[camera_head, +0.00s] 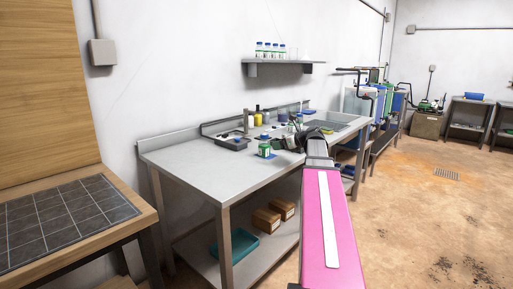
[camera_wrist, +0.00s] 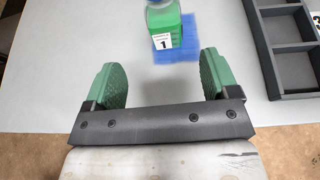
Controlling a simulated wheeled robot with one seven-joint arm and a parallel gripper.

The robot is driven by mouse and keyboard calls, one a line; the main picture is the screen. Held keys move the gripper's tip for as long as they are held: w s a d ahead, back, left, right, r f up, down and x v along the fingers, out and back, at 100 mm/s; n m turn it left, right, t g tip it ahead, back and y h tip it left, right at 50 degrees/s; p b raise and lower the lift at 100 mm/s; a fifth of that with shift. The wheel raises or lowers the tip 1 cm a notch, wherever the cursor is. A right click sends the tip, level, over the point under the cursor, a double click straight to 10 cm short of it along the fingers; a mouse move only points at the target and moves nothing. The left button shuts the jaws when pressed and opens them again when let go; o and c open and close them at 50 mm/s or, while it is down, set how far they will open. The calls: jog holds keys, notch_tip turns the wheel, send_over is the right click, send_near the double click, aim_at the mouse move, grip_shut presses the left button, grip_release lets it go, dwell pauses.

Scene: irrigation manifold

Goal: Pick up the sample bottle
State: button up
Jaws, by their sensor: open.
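A green-bodied bottle (camera_wrist: 166,30) with a white label reading 1 stands at the top of the wrist view, its top cut off by the frame edge. It is at a blue square patch (camera_wrist: 178,50) on the grey tabletop. In the head view a bottle (camera_head: 264,150) with a green body and blue cap stands near the bench's front. My gripper (camera_wrist: 162,76) is open and empty, with green pads on both fingers. The bottle lies beyond the fingertips, roughly in line with the gap. In the head view my dark gripper (camera_head: 288,141) is right of the bottle.
A dark compartment tray (camera_wrist: 262,45) lies right of the bottle in the wrist view. The metal bench (camera_head: 190,170) also carries a dark tray (camera_head: 232,143) and small bottles at the back. A wall shelf (camera_head: 285,62) holds several bottles. The bench's front left is clear.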

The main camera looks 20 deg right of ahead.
aim_at(268, 145)
jog(key=shift+w+a+f, duration=0.1)
jog(key=shift+w+a, duration=0.3)
jog(key=shift+w, duration=0.2)
jog(key=x, duration=1)
jog(key=shift+w+d, duration=0.15)
jog(key=shift+w, duration=0.1)
jog(key=c, duration=1.1)
